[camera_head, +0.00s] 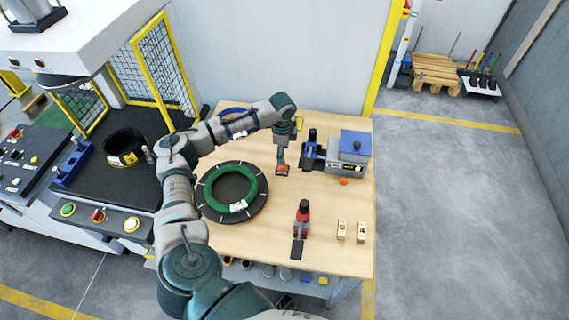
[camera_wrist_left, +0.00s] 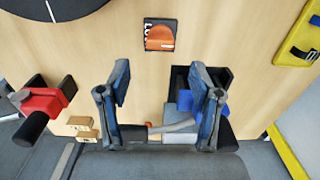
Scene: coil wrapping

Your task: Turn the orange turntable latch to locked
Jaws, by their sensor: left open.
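The orange latch (camera_head: 283,169) sits on a small dark plate on the wooden table, to the right of the black turntable (camera_head: 260,213). In the left wrist view the latch (camera_wrist_left: 160,38) is a rounded orange knob partly covering white lettering on its plate. A green coil (camera_head: 219,205) lies on the turntable. My left gripper (camera_head: 281,158) points down close to the latch in the head view. In the left wrist view its two fingers (camera_wrist_left: 159,72) are spread, with nothing between their tips, and the latch shows beyond them, apart. My right gripper is not in view.
A grey device with a blue top (camera_head: 353,147) stands right of my left gripper. A red-and-black tool (camera_head: 302,219) and two small wooden blocks (camera_head: 341,230) stand toward the table's front. A small orange object (camera_head: 344,181) lies by the device. Bare tabletop lies between the turntable and tool.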

